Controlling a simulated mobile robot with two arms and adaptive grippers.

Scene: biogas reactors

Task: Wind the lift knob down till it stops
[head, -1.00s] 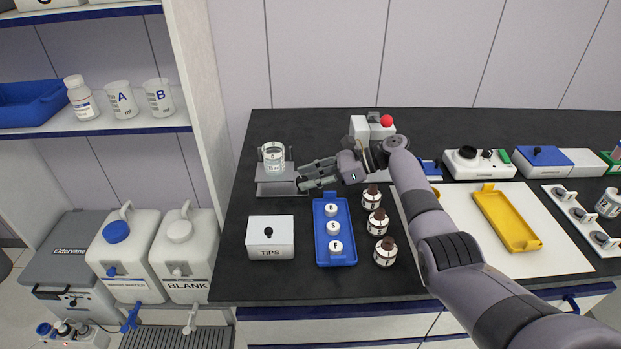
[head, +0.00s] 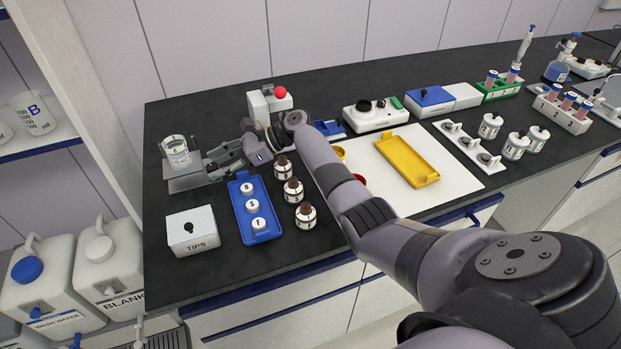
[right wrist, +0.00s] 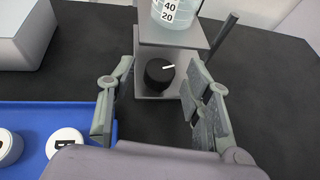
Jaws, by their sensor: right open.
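The lift (head: 183,184) stands at the left end of the black bench, with a clear beaker (head: 176,152) on its top plate. In the right wrist view the lift knob (right wrist: 160,74) is a round black knob with a white mark, on the front of the lift (right wrist: 172,36) below the top plate. My right gripper (head: 216,166) reaches toward it from the right. Its two fingers are spread wide, one on each side of the knob, and I see gaps between them and it. In the head view the knob cannot be made out. My left gripper is not in view.
A white TIPS box (head: 192,232) and a blue tray (head: 262,226) with white-capped containers lie near the lift. Several brown-capped bottles (head: 293,190) stand beside the tray, below my right arm. A white device with a red ball (head: 281,92) stands behind.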

